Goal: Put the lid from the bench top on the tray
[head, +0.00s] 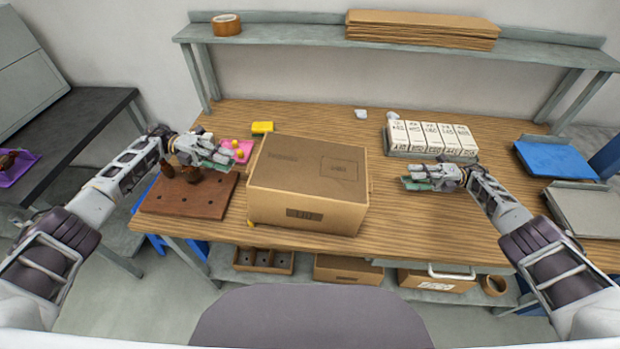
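A cardboard box (310,185) stands in the middle of the bench top (400,225), its top closed. No thing is clearly a lid; a flat blue piece (553,158) and a flat grey piece (588,210) lie at the far right. A shallow grey tray (398,150) at the back right holds several white cartons (433,138). My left gripper (222,157) hovers beside the pink tray, left of the box. My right gripper (408,183) is right of the box, in front of the cartons. Neither visibly holds anything; finger gaps are unclear.
A brown board with holes (190,200) carries dark parts at the left. A yellow block (262,127) lies behind the box. A shelf (290,33) with tape and flat cardboard spans the back. The bench front right of the box is clear.

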